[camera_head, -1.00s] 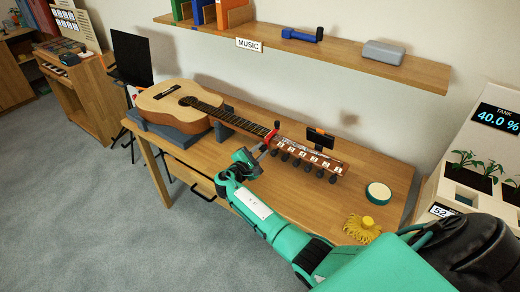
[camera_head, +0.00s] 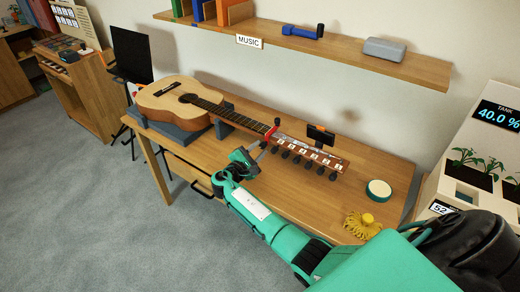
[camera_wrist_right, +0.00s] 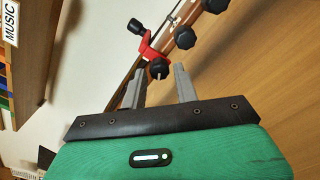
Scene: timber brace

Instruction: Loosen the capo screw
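The acoustic guitar (camera_head: 172,103) lies on the bench, its neck pointing right. The red capo (camera_head: 270,133) is on the neck near the headstock (camera_head: 310,155). In the right wrist view the red capo (camera_wrist_right: 149,47) shows a black knob (camera_wrist_right: 136,26) at its far end and a dark knob (camera_wrist_right: 158,69) at its near end. My right gripper (camera_head: 262,147) is at the near side of the neck, just below the capo. In the wrist view my right gripper (camera_wrist_right: 159,72) is open, its fingertips either side of the near knob; contact cannot be told. My left gripper is out of view.
Several dark tuning pegs (camera_head: 309,165) line the headstock's near edge, close to the gripper. A dark tuner-like device (camera_head: 320,134) stands behind it. A round green-rimmed item (camera_head: 378,190) and a yellow tasselled item (camera_head: 362,224) lie right. A shelf (camera_head: 350,58) hangs above.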

